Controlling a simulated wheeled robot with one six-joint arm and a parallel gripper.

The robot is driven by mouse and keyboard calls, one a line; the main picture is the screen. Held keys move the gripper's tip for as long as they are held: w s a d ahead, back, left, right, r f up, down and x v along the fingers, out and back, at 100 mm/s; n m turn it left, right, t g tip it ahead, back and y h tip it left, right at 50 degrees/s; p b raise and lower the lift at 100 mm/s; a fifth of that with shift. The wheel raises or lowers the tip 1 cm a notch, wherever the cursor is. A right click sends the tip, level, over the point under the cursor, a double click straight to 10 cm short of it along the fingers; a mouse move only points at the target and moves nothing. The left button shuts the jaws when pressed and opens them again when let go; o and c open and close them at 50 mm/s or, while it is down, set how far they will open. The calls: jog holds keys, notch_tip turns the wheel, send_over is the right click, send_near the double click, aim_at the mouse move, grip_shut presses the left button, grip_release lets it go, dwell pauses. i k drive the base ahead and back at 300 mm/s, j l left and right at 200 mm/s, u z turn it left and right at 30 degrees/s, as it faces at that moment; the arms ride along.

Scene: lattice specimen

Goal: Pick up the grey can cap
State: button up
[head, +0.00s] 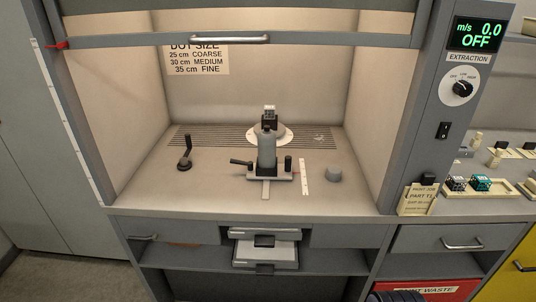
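My gripper is not in view.
The hood sash (330,41) is raised, leaving the front open. A black-handled stand (185,155) is at the left, and a pale round turntable (284,136) with a small block is behind the can. Bench around the cap is clear. A side counter at right holds small specimens (482,183).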

aim_at(334, 173)
jog(key=i+l+u, duration=0.4)
jog(key=i+l, duration=0.6)
